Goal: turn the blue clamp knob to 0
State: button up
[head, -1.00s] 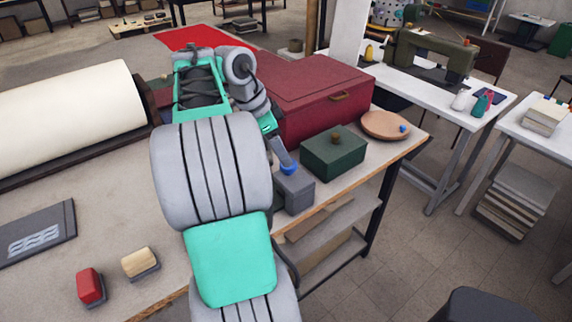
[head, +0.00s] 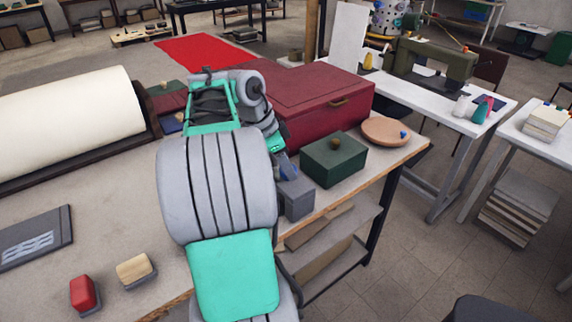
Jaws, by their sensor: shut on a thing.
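The blue clamp knob (head: 288,171) sits on top of a grey clamp block (head: 297,198) near the table's front edge. My gripper (head: 284,163) comes down on the knob from above and behind my arm. It is shut on the knob. The fingers cover part of the knob, and my arm hides the area to its left. Any scale or 0 mark on the block is too small to read.
A dark green box (head: 333,163) stands just right of the clamp block. A large red case (head: 310,90) is behind it. A cream roll (head: 70,118), a red block (head: 83,294) and a tan block (head: 133,268) are to the left.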

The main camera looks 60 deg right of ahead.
jog(key=c, duration=0.5)
